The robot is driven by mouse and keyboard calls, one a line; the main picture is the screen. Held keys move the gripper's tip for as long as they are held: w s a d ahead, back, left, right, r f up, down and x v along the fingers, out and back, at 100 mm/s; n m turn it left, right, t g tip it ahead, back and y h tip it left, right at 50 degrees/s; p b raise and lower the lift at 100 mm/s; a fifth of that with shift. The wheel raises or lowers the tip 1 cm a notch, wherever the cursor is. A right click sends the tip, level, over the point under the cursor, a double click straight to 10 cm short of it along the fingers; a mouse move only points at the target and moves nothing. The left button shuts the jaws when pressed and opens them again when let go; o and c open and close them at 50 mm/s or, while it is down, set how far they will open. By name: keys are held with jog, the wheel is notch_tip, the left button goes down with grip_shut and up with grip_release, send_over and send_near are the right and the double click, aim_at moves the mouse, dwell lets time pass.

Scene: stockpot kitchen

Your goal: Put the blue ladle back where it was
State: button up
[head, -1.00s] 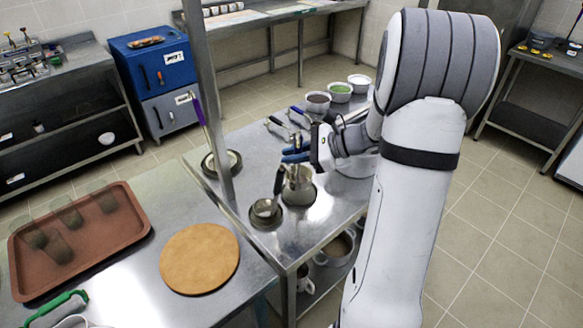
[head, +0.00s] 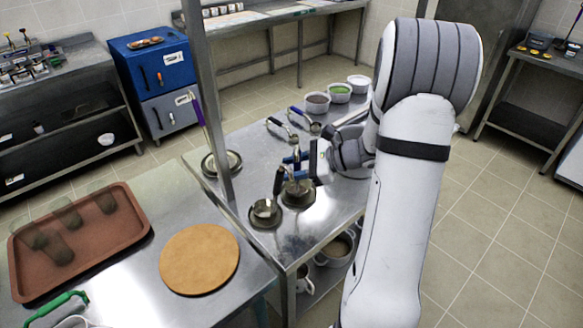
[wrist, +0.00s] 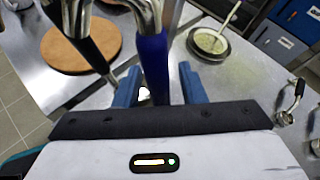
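The blue ladle's handle (head: 296,152) stands roughly upright in the head view. Its steel lower part (head: 299,187) is at a dark-rimmed round container (head: 297,201) on the steel counter; how deep it sits is unclear. My gripper (head: 294,166) is at the handle, its blue fingers apart. In the wrist view the blue handle (wrist: 152,65) passes between the two fingers (wrist: 161,88), with a visible gap on the right side. A black-handled ladle (head: 278,182) stands in a neighbouring round container (head: 265,222); its handle (wrist: 95,52) shows left of the fingers.
A purple-handled utensil (head: 199,108) stands in a round dish (head: 232,166) beside a metal post (head: 212,90). Utensils (head: 277,124) and filled bowls (head: 317,101) are further back. A round wooden board (head: 199,259) and brown tray (head: 105,253) lie on the left counter.

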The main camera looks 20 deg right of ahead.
jog(key=b+v, duration=0.1)
jog(key=v, duration=1.1)
jog(key=shift+r, duration=0.15)
